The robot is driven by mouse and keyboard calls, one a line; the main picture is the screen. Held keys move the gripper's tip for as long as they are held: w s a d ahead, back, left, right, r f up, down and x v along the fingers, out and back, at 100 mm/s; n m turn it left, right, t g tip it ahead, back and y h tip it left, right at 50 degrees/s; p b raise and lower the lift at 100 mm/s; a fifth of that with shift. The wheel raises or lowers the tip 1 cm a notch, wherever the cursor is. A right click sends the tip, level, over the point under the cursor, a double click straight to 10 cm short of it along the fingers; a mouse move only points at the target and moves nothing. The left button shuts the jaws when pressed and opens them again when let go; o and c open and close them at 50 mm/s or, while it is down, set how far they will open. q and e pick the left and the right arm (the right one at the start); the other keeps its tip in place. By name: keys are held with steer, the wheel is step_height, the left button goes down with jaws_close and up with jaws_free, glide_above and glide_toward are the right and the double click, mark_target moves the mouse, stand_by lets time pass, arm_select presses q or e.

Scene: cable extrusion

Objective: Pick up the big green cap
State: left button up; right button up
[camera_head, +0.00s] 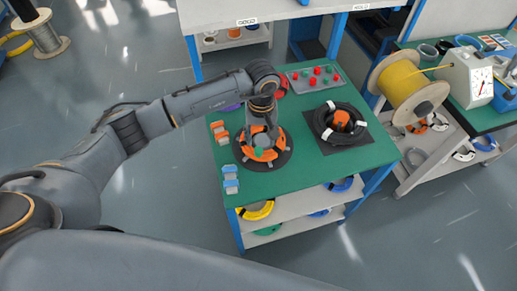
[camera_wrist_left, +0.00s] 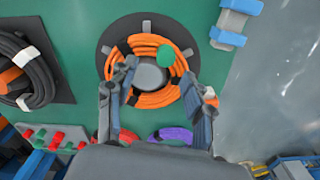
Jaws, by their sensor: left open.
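A round green piece (camera_head: 258,152), which looks like a big green cap, lies at the orange cable coil (camera_head: 270,154). It also shows in the left wrist view (camera_wrist_left: 166,55), on the upper right part of the coil's ring (camera_wrist_left: 148,98). My left gripper (camera_wrist_left: 158,78) is open and empty above the coil, its fingers either side of the coil's middle. The green piece lies beyond the fingertips, apart from them. In the head view my left gripper (camera_head: 261,128) hides part of the coil. My right gripper is not in view.
A grey tray (camera_head: 298,90) with several small red and green caps stands at the table's back. A black coil (camera_head: 324,121) with an orange middle lies to the right. Orange and blue blocks line the left edge of the green table (camera_head: 300,165). A yellow spool (camera_head: 407,88) stands farther right.

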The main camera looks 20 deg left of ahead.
mark_target(259, 149)
arm_select(q)
steer(key=shift+s+a+f+p, duration=0.1)
steer(key=shift+s+f+p, duration=0.05)
steer(key=shift+f+p, duration=0.25)
steer(key=f, duration=0.1)
steer(key=f+p, duration=0.1)
steer(key=f, duration=0.1)
steer(key=shift+s+a+f, duration=0.1)
steer(key=shift+a+f, duration=0.15)
steer(key=shift+f, duration=0.4)
steer(key=shift+c, duration=0.4)
steer(key=c, duration=0.7)
